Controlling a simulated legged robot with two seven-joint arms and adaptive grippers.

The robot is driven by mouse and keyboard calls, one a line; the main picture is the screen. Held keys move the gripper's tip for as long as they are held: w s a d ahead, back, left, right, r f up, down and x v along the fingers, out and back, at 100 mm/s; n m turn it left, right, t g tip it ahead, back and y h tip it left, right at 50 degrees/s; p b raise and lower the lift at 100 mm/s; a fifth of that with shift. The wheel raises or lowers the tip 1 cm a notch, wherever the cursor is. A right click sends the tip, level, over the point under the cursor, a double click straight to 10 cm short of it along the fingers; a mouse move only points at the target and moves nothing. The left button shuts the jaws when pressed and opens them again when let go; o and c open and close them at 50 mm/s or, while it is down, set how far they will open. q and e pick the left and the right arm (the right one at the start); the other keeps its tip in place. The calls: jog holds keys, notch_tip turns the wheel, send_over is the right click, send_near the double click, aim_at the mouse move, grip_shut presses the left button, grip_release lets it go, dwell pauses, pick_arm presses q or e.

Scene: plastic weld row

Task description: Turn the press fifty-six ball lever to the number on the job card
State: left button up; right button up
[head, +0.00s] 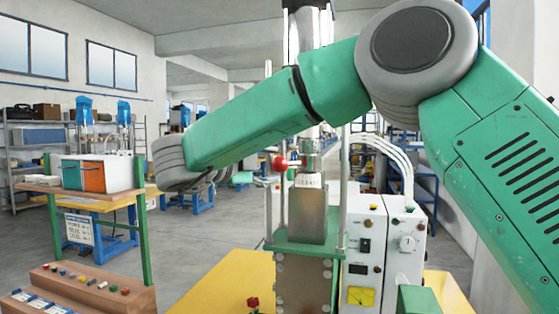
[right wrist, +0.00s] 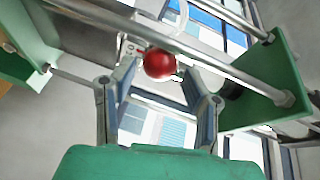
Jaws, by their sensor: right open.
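The press (head: 303,285) stands in the middle of the head view, with a green plate, a metal block and upright rods. Its ball lever (head: 280,163) ends in a red ball at the left of the press head. A pale ring with small marks (head: 309,180) sits there; its numbers are too small to read. My right arm reaches across from the right, and its hand is mostly hidden behind the forearm. In the right wrist view my right gripper (right wrist: 156,82) is open, with the red ball (right wrist: 159,64) between or just beyond its fingertips; contact cannot be told. My left gripper is out of view.
A white control box (head: 363,245) stands right of the press on a yellow table (head: 215,285). At the left are a wooden stand with buttons and cards (head: 95,285) and a sheet on a frame (head: 79,230), unreadable. Rods and green plates (right wrist: 262,85) lie close around the gripper.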

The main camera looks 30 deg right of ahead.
aim_at(299, 163)
jog(key=shift+p+x, duration=0.4)
jog(key=shift+x, duration=1.55)
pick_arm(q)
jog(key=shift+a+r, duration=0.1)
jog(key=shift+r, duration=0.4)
pick_arm(e)
jog(key=shift+a, duration=0.1)
grip_shut()
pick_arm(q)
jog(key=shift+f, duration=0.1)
pick_arm(e)
jog(key=shift+f, duration=0.1)
